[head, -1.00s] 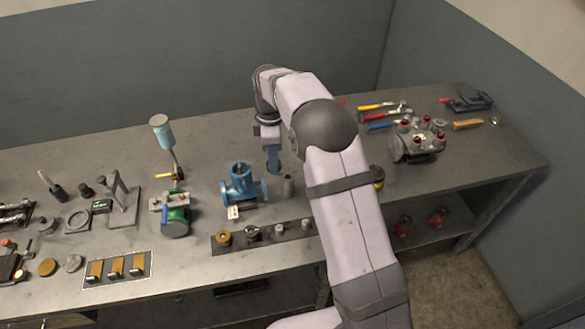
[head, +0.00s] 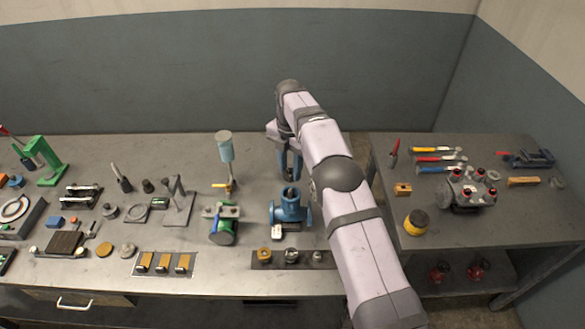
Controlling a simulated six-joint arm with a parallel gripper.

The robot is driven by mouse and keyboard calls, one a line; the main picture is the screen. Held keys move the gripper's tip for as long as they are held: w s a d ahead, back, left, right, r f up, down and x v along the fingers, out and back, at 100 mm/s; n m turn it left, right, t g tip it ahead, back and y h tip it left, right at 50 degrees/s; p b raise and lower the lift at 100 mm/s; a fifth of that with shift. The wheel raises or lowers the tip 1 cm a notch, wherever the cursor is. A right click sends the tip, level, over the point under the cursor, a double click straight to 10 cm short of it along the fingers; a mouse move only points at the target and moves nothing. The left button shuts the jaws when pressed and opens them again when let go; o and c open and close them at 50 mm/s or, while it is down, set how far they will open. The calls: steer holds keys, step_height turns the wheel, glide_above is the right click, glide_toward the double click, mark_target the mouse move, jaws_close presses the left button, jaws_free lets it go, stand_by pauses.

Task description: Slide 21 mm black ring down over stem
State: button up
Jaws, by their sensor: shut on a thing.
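My gripper (head: 290,176) points down just behind the blue flanged valve body (head: 290,208), its blue fingers close to the body's open top. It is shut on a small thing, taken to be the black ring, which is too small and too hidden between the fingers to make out. The valve body stands upright on the bench with a white tag at its front. I cannot make out a stem in its top opening. Whether the fingers touch the body cannot be told from this angle.
A dark strip (head: 274,265) with brass and grey fittings lies in front of the valve body. A green valve (head: 222,234) stands to its left, with a light blue cup (head: 226,150) behind. My arm covers the bench right of the body. A yellow pot (head: 416,222) is farther right.

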mark_target(291, 189)
steer(key=shift+f, duration=0.2)
steer(key=shift+f+b, duration=1)
steer(key=shift+f, duration=1.2)
steer(key=shift+p, duration=0.75)
stand_by(0.5)
steer(key=shift+f+b, duration=0.7)
steer(key=shift+f, duration=0.6)
stand_by(0.3)
steer(key=o, duration=1.1)
steer(key=shift+o, duration=0.6)
steer(key=shift+o, duration=1.4)
